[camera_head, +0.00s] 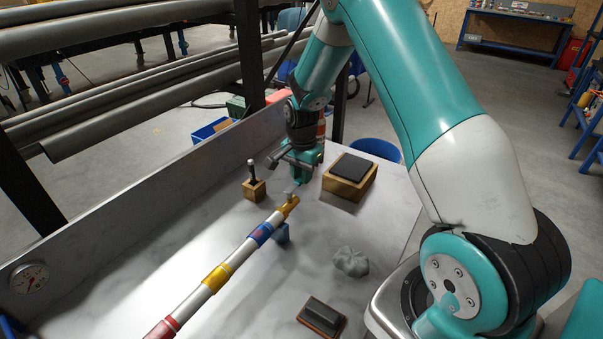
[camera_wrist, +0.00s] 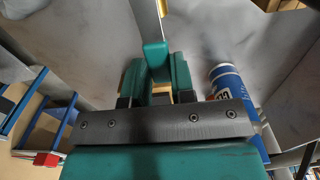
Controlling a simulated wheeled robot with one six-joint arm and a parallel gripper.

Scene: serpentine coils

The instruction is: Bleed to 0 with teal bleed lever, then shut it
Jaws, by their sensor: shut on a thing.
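A pipe (camera_head: 236,255) with red, yellow and blue bands runs across the grey bench to a brass-coloured end (camera_head: 287,208). My gripper (camera_head: 300,180) is above this end. In the wrist view the teal bleed lever's grip (camera_wrist: 156,54) sits at the end of a pale metal bar, between the teal fingers of my gripper (camera_wrist: 157,82). My gripper is shut on it. Most of the lever is hidden by my gripper in the head view. A round pressure gauge (camera_head: 29,278) is on the bench's upright back panel at the left; its reading is too small to tell.
A wooden block with a dark pad (camera_head: 350,174) lies to the right. A grey lump (camera_head: 350,262) and a dark brush-like block (camera_head: 321,316) lie nearer. A blue can (camera_wrist: 230,88) stands close to my gripper.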

